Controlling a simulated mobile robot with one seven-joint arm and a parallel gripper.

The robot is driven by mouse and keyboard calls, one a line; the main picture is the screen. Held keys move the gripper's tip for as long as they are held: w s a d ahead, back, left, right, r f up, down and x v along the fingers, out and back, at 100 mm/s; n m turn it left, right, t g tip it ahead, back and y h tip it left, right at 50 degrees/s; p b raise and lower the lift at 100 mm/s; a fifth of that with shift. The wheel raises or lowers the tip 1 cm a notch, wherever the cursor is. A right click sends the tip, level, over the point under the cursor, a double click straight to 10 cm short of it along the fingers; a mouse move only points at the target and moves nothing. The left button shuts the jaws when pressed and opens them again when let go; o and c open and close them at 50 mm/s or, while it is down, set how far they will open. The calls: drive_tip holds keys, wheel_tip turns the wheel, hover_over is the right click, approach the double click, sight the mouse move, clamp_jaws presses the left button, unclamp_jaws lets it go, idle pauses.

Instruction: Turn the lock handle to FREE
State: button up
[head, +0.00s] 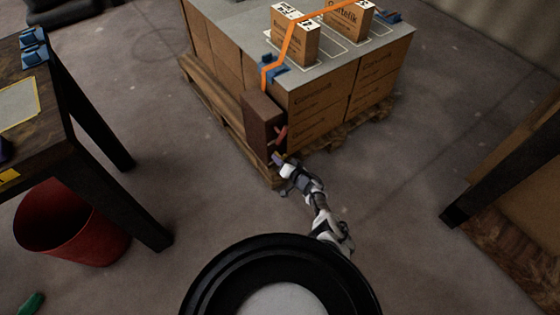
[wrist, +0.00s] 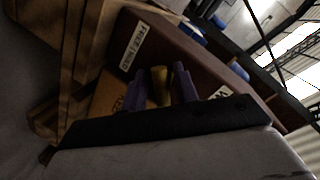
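The dark brown lock box (head: 262,112) is at the near corner of the carton stack. A small red part (head: 280,133) shows on its side in the head view. My gripper (head: 277,159) is low beside this box. In the wrist view my gripper (wrist: 160,88) has two purple fingers spread apart. A brass-coloured piece (wrist: 160,80), which looks like the handle, stands between them, with a narrow gap seen on each side. A white label (wrist: 137,46) on the brown panel seems to read FREE. A second label (wrist: 222,92) is partly hidden by my gripper.
Cartons (head: 322,108) stand on a wooden pallet (head: 225,120), topped by a grey sheet (head: 232,32) with an orange strap (head: 288,42). A dark table (head: 75,85) and a red bin (head: 68,222) are at the left.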

drive_tip(key=shift+o, duration=0.6)
drive_tip(key=shift+s, duration=0.1)
drive_tip(key=p+v, duration=0.9)
drive_tip(key=v, duration=0.4)
drive_tip(key=shift+s+d, duration=0.2)
drive_tip(key=shift+d, duration=0.1)
